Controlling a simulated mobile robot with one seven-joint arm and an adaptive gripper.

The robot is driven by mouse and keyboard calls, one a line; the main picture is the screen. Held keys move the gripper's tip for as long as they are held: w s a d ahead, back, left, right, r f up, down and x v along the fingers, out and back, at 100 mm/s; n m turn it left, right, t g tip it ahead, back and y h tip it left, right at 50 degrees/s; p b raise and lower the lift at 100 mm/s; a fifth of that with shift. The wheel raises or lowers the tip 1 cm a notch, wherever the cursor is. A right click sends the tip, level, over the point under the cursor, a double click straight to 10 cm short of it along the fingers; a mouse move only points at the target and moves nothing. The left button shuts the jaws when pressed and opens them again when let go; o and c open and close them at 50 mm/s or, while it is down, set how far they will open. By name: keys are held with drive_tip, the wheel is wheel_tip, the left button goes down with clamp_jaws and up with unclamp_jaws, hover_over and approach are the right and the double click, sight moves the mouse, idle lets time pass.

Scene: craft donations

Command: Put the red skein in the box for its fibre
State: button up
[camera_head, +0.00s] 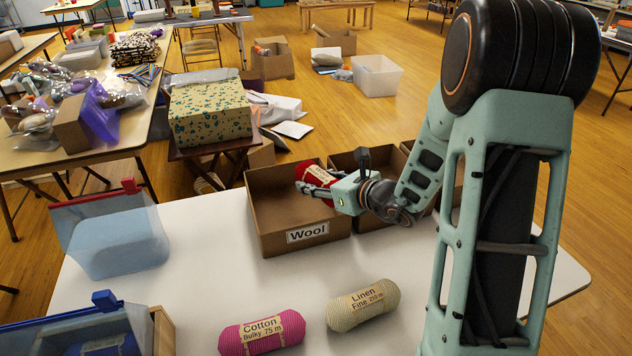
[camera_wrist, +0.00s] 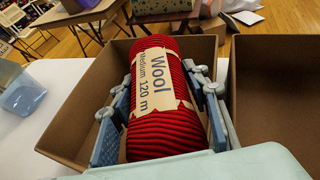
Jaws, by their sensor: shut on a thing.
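The red skein (camera_wrist: 160,100) has a label reading "Wool, Medium 120 m" in the wrist view. My gripper (camera_head: 322,189) is shut on it, with a finger on each side of the skein. The skein also shows in the head view (camera_head: 318,176), over the opening of the cardboard box labelled "Wool" (camera_head: 307,233). In the wrist view the box walls (camera_wrist: 82,117) stand around and below the skein. Whether the skein touches the box floor cannot be told. A second cardboard box (camera_head: 372,217) stands to the right, its front partly hidden by my arm.
A pink skein labelled "Cotton" (camera_head: 262,333) and a beige one labelled "Linen" (camera_head: 363,305) lie on the white table (camera_head: 210,245) in front. Clear bins with a red rim (camera_head: 112,235) and a blue rim (camera_head: 85,335) stand at left. A third box is mostly behind my arm.

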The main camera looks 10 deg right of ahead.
drive_tip(key=shift+f, duration=0.3)
drive_tip(key=o, duration=1.2)
drive_tip(key=shift+c, duration=0.2)
drive_tip(key=shift+r, duration=0.15)
drive_tip(key=shift+r+p, duration=0.45)
drive_tip(key=shift+r, duration=0.05)
drive_tip(key=p+v, duration=0.1)
drive_tip(key=v, duration=1.1)
drive_tip(key=shift+p, duration=0.35)
